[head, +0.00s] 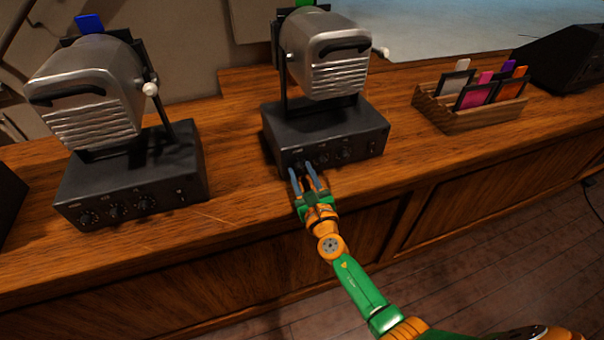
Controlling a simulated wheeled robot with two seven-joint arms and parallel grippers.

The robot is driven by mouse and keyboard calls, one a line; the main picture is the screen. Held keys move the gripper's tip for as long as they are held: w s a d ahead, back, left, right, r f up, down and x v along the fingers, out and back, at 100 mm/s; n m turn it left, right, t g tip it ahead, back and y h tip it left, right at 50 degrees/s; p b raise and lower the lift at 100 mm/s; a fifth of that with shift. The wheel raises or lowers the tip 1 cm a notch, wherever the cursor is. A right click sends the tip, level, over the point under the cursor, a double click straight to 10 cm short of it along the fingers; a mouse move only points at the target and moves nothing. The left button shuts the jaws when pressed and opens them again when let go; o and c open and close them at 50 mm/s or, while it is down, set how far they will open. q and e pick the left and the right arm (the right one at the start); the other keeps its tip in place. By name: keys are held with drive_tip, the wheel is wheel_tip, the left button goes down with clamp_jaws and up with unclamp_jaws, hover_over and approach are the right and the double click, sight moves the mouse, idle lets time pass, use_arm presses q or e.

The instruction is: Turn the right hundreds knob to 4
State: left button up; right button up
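The right lamp unit is a silver lamp head (330,50) on a black control box (270,130), with a row of small dark knobs on its front. My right gripper (301,169) is at the left end of that row. Its two blue-grey fingers are apart, with their tips at the leftmost knob, which they largely hide. I cannot tell whether they touch or grip it. The middle knob (323,159) and a right knob (347,153) show to the right of the fingers. The knob markings are too small to read. My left gripper is not in view.
A similar left lamp unit has a silver head (90,90) and black box (85,190) with knobs. A wooden rack (455,120) holds several coloured framed cards. A black wedge-shaped thing (570,60) stands at the far right. The wooden desk (235,190) is bare between the boxes.

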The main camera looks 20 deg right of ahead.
clamp_jaws()
drive_tip(key=shift+m, duration=0.4)
drive_tip(key=m, duration=0.4)
drive_tip(key=shift+m, duration=0.4)
drive_tip(key=m, duration=0.5)
drive_tip(key=shift+b, duration=0.35)
drive_tip(key=m, duration=0.3)
drive_tip(key=m+y, duration=0.1)
drive_tip(key=m, duration=0.2)
drive_tip(key=shift+d+g, duration=0.1)
drive_tip(key=shift+g, duration=0.2)
drive_tip(key=m, duration=0.6)
drive_tip(key=shift+m, duration=0.4)
